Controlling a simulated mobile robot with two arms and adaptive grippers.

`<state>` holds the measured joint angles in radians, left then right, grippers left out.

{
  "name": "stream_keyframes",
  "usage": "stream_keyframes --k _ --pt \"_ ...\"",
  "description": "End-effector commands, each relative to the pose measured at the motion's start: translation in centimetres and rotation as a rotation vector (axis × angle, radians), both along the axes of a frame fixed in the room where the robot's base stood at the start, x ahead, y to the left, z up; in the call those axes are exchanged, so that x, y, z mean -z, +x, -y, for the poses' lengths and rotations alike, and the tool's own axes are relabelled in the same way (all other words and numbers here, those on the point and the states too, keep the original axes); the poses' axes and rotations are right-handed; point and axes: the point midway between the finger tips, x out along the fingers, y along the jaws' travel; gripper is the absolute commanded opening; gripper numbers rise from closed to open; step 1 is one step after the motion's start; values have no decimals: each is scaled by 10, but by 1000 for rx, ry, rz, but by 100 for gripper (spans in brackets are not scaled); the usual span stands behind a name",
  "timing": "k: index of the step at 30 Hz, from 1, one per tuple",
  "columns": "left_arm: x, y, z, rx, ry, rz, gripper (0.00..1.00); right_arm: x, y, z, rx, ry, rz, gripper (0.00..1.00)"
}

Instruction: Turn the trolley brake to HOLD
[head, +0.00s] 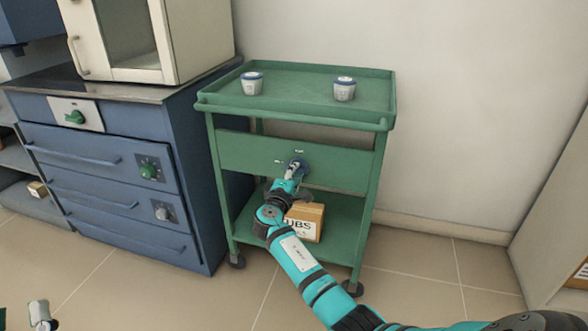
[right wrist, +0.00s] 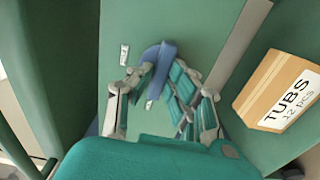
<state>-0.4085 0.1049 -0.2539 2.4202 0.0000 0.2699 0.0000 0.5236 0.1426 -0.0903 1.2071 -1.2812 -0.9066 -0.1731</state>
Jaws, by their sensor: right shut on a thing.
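The green trolley (head: 228,158) stands against the wall. Its front panel carries the blue brake knob (head: 303,164), which also shows in the right wrist view (right wrist: 166,62). Small white labels (head: 278,162) sit around the knob, too small to read. My right gripper (head: 295,173) is at the panel, its fingers closed on either side of the knob's raised bar; the fingers hide part of the knob. In the right wrist view the bar slants slightly between the fingertips (right wrist: 157,73). What looks like part of my left gripper (head: 41,315) shows at the bottom left corner; its jaws cannot be made out.
A cardboard box marked TUBS (head: 304,221) is on the lower shelf. A blue cabinet (head: 185,190) stands close on the left. Floor is free to the right.

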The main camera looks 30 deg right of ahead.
Motion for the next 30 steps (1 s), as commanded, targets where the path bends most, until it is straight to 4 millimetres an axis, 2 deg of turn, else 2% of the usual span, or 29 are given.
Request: stream_keyframes --k 6,17,18,23,30 --pt "9 8 1 -4 20 -69 42 -1 0 0 -2 -22 -24 0" --pt "11 9 1 -4 23 -77 42 0 1 0 -2 -26 -27 0" --pt "11 9 1 -4 23 -77 42 0 1 0 -2 -26 -27 16" --pt "11 9 1 -4 23 -77 42 0 0 0 -1 -24 -27 37" --pt "11 9 1 -4 21 -75 42 0 0 0 -1 -22 -26 38"
